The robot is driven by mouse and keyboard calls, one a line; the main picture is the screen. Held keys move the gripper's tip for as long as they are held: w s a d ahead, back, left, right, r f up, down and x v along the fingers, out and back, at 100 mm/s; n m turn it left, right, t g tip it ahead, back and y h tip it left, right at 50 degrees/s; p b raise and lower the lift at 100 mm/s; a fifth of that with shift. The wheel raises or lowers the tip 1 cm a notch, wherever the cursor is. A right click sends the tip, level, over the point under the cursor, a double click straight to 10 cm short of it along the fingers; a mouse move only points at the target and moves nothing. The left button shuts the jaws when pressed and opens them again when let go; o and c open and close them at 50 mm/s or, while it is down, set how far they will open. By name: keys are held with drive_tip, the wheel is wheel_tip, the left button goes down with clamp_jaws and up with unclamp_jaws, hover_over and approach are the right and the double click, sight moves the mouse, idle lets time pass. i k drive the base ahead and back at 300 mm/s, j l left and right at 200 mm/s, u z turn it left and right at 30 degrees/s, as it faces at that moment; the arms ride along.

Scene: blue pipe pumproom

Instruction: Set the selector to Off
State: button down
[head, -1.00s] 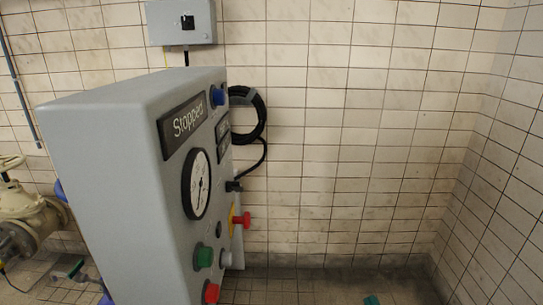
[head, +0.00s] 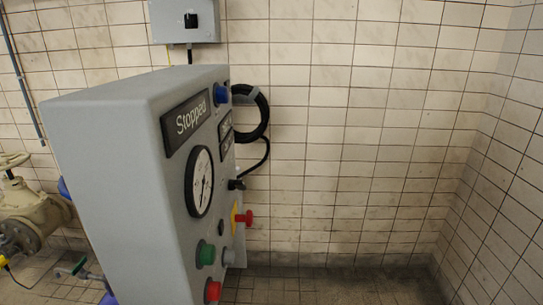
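A grey control cabinet (head: 110,165) stands at the left of the head view, its front panel seen at a steep angle. A black knob (head: 237,184) sticks out at the panel's right side and looks like the selector; its position and labels cannot be read from here. A "Stopped" sign (head: 191,123), a round gauge (head: 200,182), a blue button (head: 222,94), a red knob on yellow (head: 244,218), a green button (head: 206,254) and a red button (head: 213,291) are also on the panel. My gripper is not in view.
A grey box (head: 185,21) with a black switch hangs on the tiled wall, above a coiled black cable (head: 253,113). A beige valve and pipe (head: 35,215) stand at the left. The floor right of the cabinet (head: 340,285) looks clear.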

sight(233, 184)
drive_tip(key=i+l, duration=1.1)
drive_tip(key=i+l+u, duration=0.1)
drive_tip(key=u, duration=0.4)
drive_tip(key=l+u, duration=0.15)
drive_tip(key=u, duration=0.3)
drive_tip(key=i+l+u, duration=0.1)
drive_tip(key=u, duration=0.4)
drive_tip(key=l, duration=0.1)
